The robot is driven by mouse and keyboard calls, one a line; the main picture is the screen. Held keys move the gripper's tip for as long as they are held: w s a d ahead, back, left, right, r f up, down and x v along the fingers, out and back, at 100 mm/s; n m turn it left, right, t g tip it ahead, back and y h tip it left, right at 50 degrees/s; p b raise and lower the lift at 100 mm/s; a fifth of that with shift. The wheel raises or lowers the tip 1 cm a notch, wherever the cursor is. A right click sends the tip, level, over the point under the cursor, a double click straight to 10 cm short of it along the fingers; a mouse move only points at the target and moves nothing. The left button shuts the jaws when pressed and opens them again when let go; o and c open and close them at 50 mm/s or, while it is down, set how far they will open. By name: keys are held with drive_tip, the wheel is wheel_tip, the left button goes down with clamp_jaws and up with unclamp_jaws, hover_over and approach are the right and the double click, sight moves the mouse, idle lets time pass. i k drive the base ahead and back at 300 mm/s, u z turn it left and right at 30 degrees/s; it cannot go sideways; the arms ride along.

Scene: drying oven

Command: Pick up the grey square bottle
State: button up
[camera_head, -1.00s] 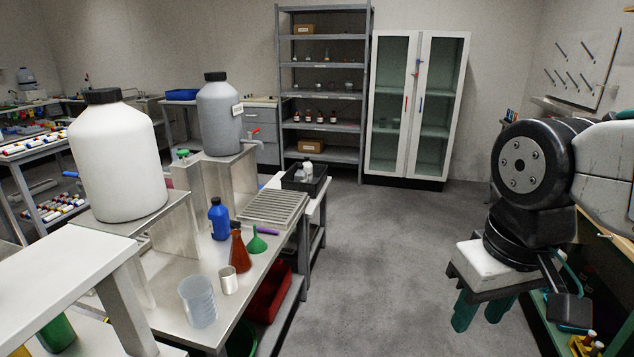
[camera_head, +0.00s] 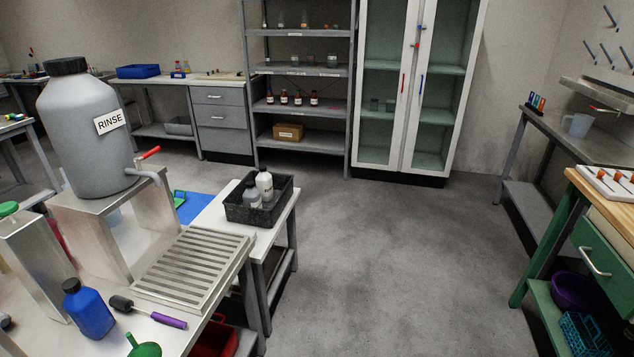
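A small grey bottle with a light cap (camera_head: 252,195) stands in the black tray (camera_head: 245,214) on the white side table, left of centre in the head view. It looks like the grey square bottle, but it is too small to be sure its body is square. A white bottle with a dark cap (camera_head: 265,186) stands close beside it on the right. The tray's near wall hides the bottle's foot. My gripper is not in view.
A metal bench with a slatted drain rack (camera_head: 190,270), a blue bottle (camera_head: 88,310) and a big grey RINSE container (camera_head: 85,140) adjoins the side table (camera_head: 220,233) at left. Open floor (camera_head: 400,260) lies to the right. A green wooden-topped bench (camera_head: 590,225) stands far right.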

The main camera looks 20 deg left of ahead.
sight(252, 197)
drive_tip(key=i, duration=1.5)
drive_tip(key=u, duration=0.95)
drive_tip(key=i, duration=0.8)
drive_tip(key=u, duration=1.35)
drive_tip(key=i, duration=0.4)
drive_tip(key=u, duration=0.35)
